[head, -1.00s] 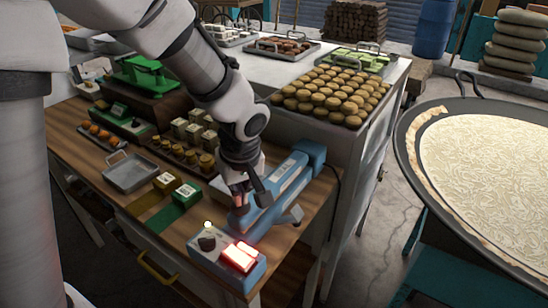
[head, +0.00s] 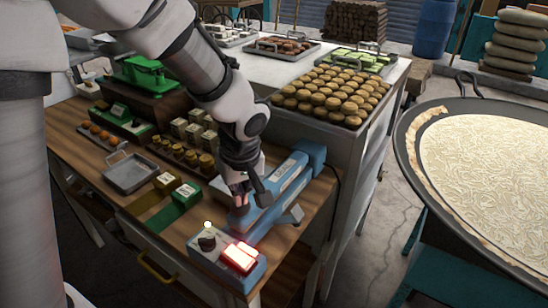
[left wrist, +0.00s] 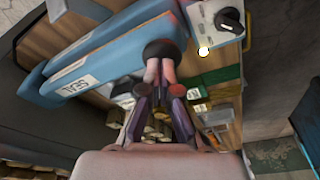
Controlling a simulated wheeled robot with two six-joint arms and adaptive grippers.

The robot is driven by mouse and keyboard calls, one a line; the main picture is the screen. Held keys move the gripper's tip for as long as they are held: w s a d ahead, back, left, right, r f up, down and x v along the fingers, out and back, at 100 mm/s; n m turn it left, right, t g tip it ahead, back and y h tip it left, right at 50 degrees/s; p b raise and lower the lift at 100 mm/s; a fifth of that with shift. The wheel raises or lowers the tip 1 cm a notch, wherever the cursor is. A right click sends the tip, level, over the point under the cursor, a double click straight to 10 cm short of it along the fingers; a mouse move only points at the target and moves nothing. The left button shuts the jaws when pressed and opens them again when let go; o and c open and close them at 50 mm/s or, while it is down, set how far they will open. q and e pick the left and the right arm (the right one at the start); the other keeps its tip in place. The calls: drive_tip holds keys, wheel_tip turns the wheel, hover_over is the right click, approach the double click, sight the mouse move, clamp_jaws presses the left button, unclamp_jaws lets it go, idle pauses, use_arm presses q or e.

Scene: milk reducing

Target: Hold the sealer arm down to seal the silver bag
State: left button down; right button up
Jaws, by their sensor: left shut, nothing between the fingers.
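The blue sealer has a long arm (head: 285,181) that slopes from its rear hinge down towards the front of the wooden table. The arm also shows in the left wrist view (left wrist: 112,52), with a "SEAL" label. My left gripper (head: 240,205) is shut and empty. Its fingertips (left wrist: 160,70) are at the dark round knob (left wrist: 164,50) on the arm's front end and appear to touch it. A small greyish piece (head: 291,214) sticks out right of the arm; I cannot tell whether it is the silver bag. My right gripper is not in view.
A control box (head: 222,267) with a glowing red light (head: 240,257) and a black knob (head: 207,243) is in front of the sealer. A metal tray (head: 130,173) and small goods stand to the left. A large round pan (head: 403,160) is at the right.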

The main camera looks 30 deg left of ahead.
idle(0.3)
use_arm(q)
wheel_tip(320, 180, up, 15)
drive_tip(key=p, duration=1.2)
drive_tip(key=shift+p, duration=0.4)
